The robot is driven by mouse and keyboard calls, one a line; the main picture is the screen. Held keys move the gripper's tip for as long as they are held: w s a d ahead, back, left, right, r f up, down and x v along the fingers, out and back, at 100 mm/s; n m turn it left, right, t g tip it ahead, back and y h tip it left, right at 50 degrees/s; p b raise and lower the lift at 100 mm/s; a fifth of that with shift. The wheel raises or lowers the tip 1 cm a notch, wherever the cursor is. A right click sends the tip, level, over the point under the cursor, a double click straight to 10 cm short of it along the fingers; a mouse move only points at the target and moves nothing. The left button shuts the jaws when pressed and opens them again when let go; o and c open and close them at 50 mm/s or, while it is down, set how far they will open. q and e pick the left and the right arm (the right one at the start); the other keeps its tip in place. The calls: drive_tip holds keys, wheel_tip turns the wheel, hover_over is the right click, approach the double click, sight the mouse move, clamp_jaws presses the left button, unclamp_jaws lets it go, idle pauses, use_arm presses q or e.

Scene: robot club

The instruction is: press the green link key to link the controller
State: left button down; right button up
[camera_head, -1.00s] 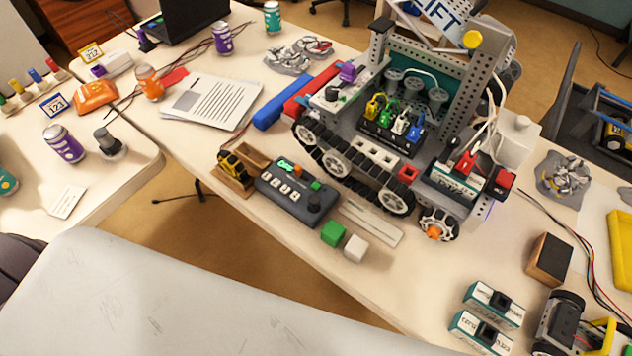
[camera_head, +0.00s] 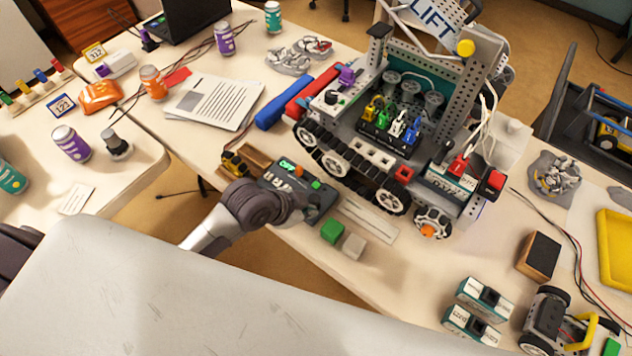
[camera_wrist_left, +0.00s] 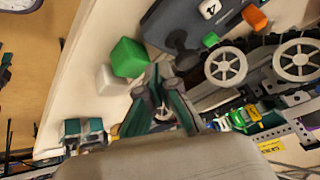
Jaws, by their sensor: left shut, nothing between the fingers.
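The controller (camera_head: 272,182) is a dark grey box with a lit green display, white number keys, an orange key (camera_head: 299,170) and a small green key (camera_head: 316,184). My left gripper (camera_head: 303,207) is over its near right end, covering part of the keys and knob. In the left wrist view the shut, empty fingers (camera_wrist_left: 160,80) are in front of the dark knob (camera_wrist_left: 181,45). The green key (camera_wrist_left: 210,40) is just past the knob, apart from the fingertips in the picture. The height between them cannot be told. My right gripper is not in view.
A green cube (camera_head: 332,230) and a white cube (camera_head: 354,246) lie right of my gripper. The tracked robot (camera_head: 380,165) stands close behind the controller. A wooden tray (camera_head: 250,158) with a small yellow item is left of it. Battery boxes (camera_head: 484,298) lie at front right.

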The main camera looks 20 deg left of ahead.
use_arm(q)
drive_tip(key=w+r+m, duration=0.2)
drive_tip(key=w, duration=0.1)
drive_tip(key=w+r+m+h, duration=0.1)
drive_tip(key=w, duration=0.1)
drive_tip(key=shift+w+d+r+m+t, duration=0.1)
drive_tip(key=shift+w+m+t, duration=0.1)
drive_tip(key=shift+m+t, duration=0.15)
drive_tip(key=w+a+r+m+h, duration=0.1)
drive_tip(key=w+a+r+m, duration=0.1)
drive_tip(key=w+r+m, duration=0.1)
drive_tip(key=shift+w+r, duration=0.35)
drive_tip(key=shift+w, duration=0.55)
drive_tip(key=shift+f+m, duration=0.15)
drive_tip(key=shift+m, duration=0.1)
drive_tip(key=b, duration=0.7)
hover_over(314, 186)
wheel_tip(314, 186, down, 7)
drive_tip(key=shift+r, duration=0.1)
drive_tip(key=shift+f, duration=0.85)
